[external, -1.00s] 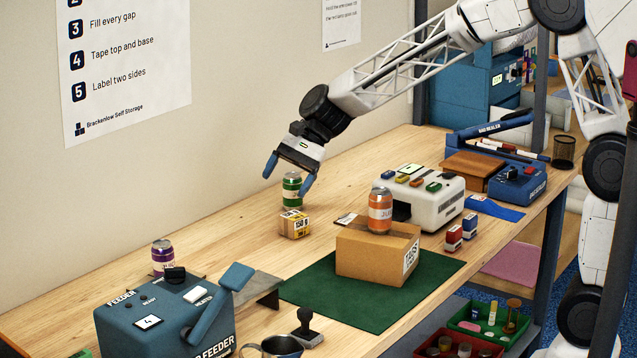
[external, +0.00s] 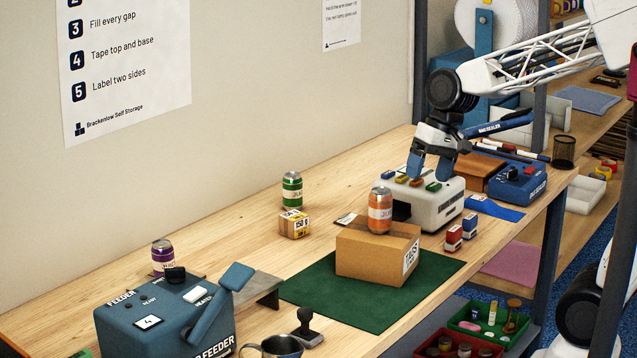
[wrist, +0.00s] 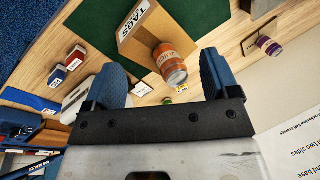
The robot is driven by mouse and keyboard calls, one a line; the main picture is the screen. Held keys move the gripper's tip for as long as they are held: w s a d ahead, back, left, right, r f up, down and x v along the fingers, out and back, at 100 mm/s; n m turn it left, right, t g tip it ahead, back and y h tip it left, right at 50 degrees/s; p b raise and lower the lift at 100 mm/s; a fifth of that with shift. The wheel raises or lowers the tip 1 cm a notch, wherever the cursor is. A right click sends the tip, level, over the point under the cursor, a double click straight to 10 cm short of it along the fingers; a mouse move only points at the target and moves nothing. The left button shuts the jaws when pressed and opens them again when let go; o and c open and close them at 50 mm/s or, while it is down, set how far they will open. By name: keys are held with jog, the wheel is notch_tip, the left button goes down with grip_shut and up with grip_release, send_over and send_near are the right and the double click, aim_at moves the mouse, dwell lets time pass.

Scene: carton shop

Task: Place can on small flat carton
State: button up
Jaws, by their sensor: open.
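An orange can (external: 380,211) stands upright on a brown carton (external: 372,257) labelled TAGS; the can (wrist: 170,64) and carton (wrist: 140,28) also show in the wrist view. A green can (external: 292,188) stands upright directly behind or at the back edge of a small brown-yellow carton (external: 294,224); I cannot tell which. A purple can (external: 163,257) stands at the left behind the blue feeder. My gripper (external: 432,172) is open and empty, above the white machine with coloured buttons, apart from every can. Its spread fingers (wrist: 160,85) show in the wrist view.
The white button machine (external: 440,206) is below my gripper. Small red and blue boxes (external: 454,238) stand beside the green mat (external: 330,296). The blue feeder (external: 160,320) fills the near left. Bare wood lies left of the small carton.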

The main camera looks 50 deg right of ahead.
jog(key=s+d+f+n+h, duration=0.1)
jog(key=s+d+n, duration=0.1)
jog(key=s, duration=0.4)
jog(key=s+d+f+n+t+h, duration=0.1)
jog(key=s+d+n+h, duration=0.1)
jog(key=s+d, duration=0.2)
jog(key=shift+s+d+f, duration=0.15)
jog(key=shift+s+d, duration=0.1)
jog(key=shift+s, duration=1)
